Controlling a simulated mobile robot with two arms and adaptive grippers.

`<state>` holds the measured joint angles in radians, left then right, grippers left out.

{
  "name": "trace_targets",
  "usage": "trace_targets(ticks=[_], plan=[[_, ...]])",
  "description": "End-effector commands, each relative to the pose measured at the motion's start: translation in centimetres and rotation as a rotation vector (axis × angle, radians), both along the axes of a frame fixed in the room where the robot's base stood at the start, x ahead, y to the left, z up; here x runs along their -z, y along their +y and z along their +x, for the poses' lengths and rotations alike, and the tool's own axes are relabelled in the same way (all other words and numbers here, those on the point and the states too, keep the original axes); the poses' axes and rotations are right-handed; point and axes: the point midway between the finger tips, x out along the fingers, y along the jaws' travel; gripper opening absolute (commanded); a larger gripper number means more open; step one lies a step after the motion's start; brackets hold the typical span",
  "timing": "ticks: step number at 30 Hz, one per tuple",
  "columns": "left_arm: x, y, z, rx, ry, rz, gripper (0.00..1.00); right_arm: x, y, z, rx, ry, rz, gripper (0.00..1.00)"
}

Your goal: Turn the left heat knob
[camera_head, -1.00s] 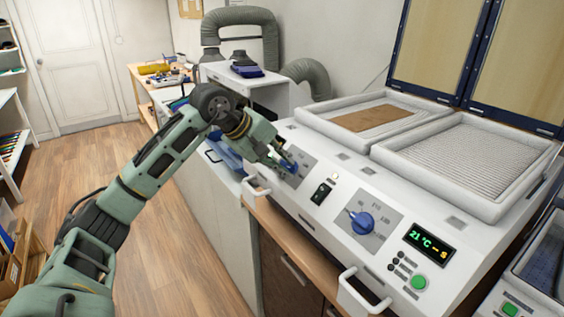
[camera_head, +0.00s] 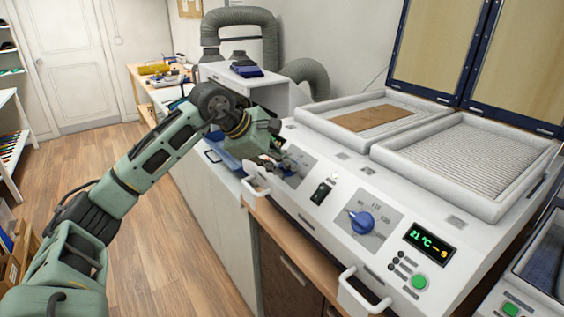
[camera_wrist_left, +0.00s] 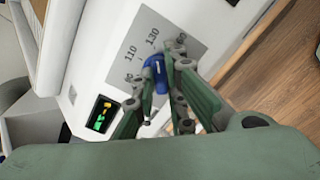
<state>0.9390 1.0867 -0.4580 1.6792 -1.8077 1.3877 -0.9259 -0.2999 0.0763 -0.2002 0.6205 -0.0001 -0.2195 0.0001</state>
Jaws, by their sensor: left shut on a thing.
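The left heat knob is blue and sits on a grey dial plate at the left of the white machine's sloped front. In the left wrist view the knob (camera_wrist_left: 157,74) lies between my gripper's fingers, with the dial numbers 110 and 130 beside it. My left gripper (camera_head: 285,164) is at this dial in the head view and hides most of the knob. In the wrist view my left gripper (camera_wrist_left: 160,92) is shut on the knob. My right gripper is not in view.
The white machine (camera_head: 328,218) also carries a black switch (camera_head: 320,193), another blue knob (camera_head: 361,222), a green-lit display (camera_head: 429,244) and a green button (camera_head: 418,281). Front handles (camera_head: 360,290) stick out. Two trays (camera_head: 470,165) lie on top; one holds a brown sheet (camera_head: 375,118).

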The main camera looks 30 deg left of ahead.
Motion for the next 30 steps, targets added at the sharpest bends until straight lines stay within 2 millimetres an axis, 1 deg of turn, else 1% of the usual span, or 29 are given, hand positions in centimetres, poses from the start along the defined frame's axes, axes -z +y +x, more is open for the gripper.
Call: trace_targets(ticks=[30], plan=[[-0.22,0.28,0.11,-0.721,0.242,-0.592,0.00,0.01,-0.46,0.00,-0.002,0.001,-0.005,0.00]])
